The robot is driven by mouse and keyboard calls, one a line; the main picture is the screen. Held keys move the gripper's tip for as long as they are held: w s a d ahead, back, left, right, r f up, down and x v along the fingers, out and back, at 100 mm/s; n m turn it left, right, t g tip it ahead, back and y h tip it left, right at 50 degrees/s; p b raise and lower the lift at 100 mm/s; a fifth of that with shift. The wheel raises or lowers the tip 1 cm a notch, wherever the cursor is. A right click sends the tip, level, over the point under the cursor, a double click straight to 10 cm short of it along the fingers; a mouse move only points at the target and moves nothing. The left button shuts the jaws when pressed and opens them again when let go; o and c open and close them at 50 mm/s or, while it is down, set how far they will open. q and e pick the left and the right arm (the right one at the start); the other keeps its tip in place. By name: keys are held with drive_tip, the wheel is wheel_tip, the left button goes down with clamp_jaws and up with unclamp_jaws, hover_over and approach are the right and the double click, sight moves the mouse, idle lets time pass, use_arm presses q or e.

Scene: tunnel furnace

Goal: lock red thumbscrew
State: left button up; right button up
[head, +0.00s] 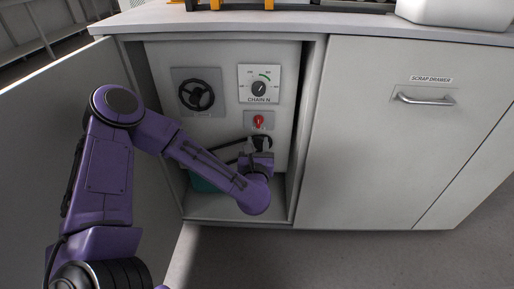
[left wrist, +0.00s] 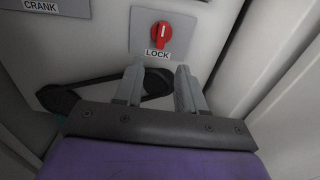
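The red thumbscrew (head: 259,121) sits on a small grey plate inside the open cabinet, below the CHAIN dial. In the left wrist view the red thumbscrew (left wrist: 160,34) stands roughly upright above the word LOCK. My left gripper (head: 257,146) is just below the plate, with its fingers pointing up toward it. My right gripper does not show.
A black handwheel (head: 197,95) is on the left of the back panel, beside the CHAIN dial (head: 259,84). A black belt-like loop (left wrist: 100,92) lies behind my fingers. The open cabinet door (head: 60,130) is at left. The scrap drawer (head: 405,140) is shut at right.

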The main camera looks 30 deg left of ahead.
use_arm(q)
drive_tip(key=shift+v, duration=1.95)
drive_tip(key=shift+m, duration=0.3)
drive_tip(key=s+d+f+m+g+h, duration=0.3)
drive_tip(key=s+f+m+h, duration=0.15)
drive_tip(key=f+m, duration=0.7)
drive_tip(key=s+d+f+m+g+h, duration=0.35)
drive_tip(key=s+f+m, duration=0.35)
drive_tip(key=m, duration=0.8)
drive_tip(key=s+a+f+m+g+y, duration=0.1)
drive_tip(key=s+a+f+m+g, duration=0.3)
drive_tip(key=s, duration=0.5)
drive_tip(key=s+a+f+m+g+y, duration=0.1)
drive_tip(key=s+a+f+m+g, duration=0.1)
drive_tip(key=s+f+m, duration=0.45)
wheel_tip(320, 180, up, 31)
drive_tip(key=s+n+p, duration=0.2)
drive_tip(key=p, duration=3)
drive_tip(key=shift+d, duration=0.3)
